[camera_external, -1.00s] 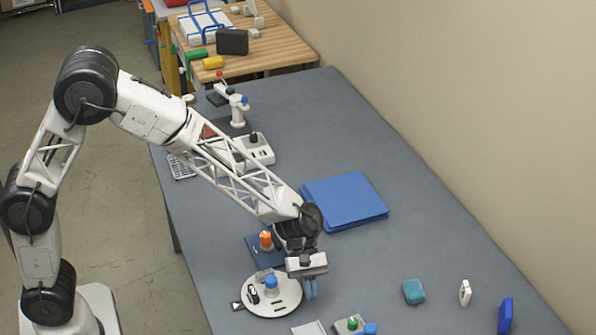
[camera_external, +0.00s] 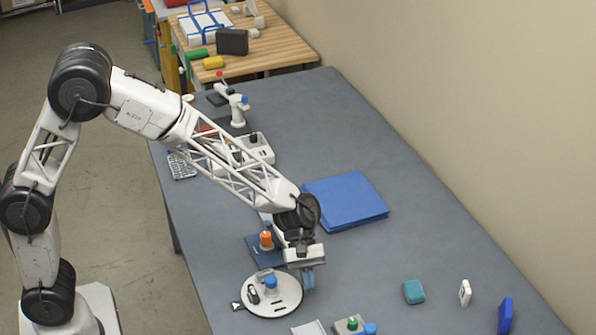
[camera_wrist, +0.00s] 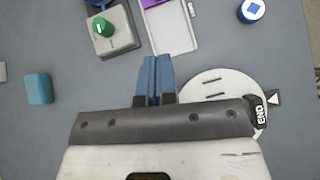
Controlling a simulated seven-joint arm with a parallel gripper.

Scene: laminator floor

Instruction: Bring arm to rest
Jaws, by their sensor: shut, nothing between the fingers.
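My gripper (camera_external: 309,279) hangs over the grey table (camera_external: 400,200), at the right edge of a round white plate (camera_external: 285,304) with a blue knob (camera_external: 271,283). Its blue fingers are closed together with nothing between them. In the wrist view the shut fingers of my gripper (camera_wrist: 156,78) point toward a pale tray (camera_wrist: 172,28), and the white plate (camera_wrist: 215,95) is partly hidden behind the wrist body. I cannot tell how high the fingertips are above the table.
A blue folder (camera_external: 345,200) lies behind my gripper. An orange knob on a dark blue base (camera_external: 258,252) stands close to its left. A teal block (camera_external: 413,292), a white block (camera_external: 465,293) and a blue block (camera_external: 505,316) stand at right. The table's right middle is clear.

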